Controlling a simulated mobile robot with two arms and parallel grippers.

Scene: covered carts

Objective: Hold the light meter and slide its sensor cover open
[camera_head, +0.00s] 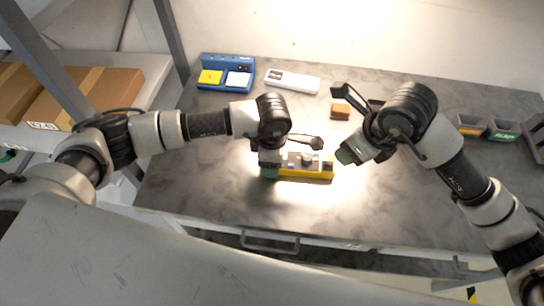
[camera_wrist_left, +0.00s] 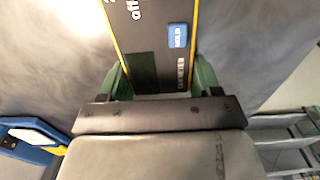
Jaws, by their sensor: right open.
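In the left wrist view the meter (camera_wrist_left: 140,30) shows a dark face with yellow edges and a blue HOLD button. My left gripper (camera_wrist_left: 160,82) has its green fingers against both sides of one end of the meter; in the head view this gripper (camera_head: 269,168) is at the meter's left end. My right gripper (camera_head: 347,152) is open and empty, just right of the meter, apart from it. I cannot make out the cover's position.
A blue holder (camera_head: 226,60) with yellow and white pads stands at the back left. A white power-strip-like object (camera_head: 292,82) and an orange block (camera_head: 340,111) lie behind the meter. Dark bins (camera_head: 503,130) stand at the right. The table front is clear.

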